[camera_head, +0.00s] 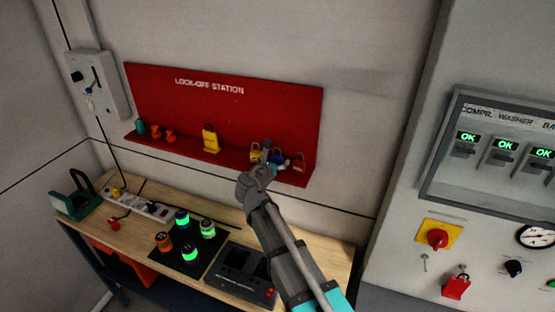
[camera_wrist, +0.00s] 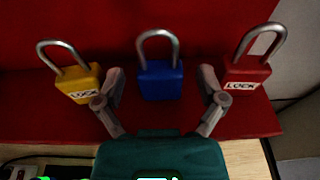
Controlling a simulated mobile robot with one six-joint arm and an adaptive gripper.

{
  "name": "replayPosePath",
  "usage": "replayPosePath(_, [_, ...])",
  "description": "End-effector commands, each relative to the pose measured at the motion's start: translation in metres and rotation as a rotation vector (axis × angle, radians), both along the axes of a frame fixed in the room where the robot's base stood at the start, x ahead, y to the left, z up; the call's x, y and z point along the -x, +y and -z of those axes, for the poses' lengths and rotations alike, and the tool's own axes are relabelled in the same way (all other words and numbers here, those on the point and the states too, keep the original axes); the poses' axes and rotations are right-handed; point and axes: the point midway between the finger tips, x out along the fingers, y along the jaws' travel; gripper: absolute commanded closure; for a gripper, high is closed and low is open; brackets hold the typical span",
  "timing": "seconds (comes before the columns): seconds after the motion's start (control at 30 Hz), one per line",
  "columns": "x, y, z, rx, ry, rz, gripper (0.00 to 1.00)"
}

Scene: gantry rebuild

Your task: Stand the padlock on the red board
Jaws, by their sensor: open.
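The red board (camera_head: 270,105) is fixed to the wall, with a narrow ledge along its bottom. At the ledge's right end are three padlocks in a row: a yellow one (camera_wrist: 77,84), a blue one (camera_wrist: 160,82) and a red one (camera_wrist: 245,74). The blue padlock is upright, shackle up, and appears to stand on the ledge. My gripper (camera_wrist: 160,88) is open, one finger on each side of the blue padlock, with visible gaps. In the head view my gripper (camera_head: 266,162) partly hides this padlock group.
A yellow tag-like item (camera_head: 210,139) and small red and teal items (camera_head: 157,132) sit further left on the ledge. Below is a wooden bench (camera_head: 130,232) with a power strip (camera_head: 150,208) and several lit cylinders. A grey control cabinet (camera_head: 405,190) stands right.

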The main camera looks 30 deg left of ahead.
Motion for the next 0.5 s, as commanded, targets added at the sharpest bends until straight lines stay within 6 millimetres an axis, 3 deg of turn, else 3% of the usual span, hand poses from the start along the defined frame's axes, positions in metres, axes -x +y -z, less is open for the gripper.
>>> replayPosePath(0.5, [0.08,-0.009,-0.017,0.001,0.0,-0.002,0.1])
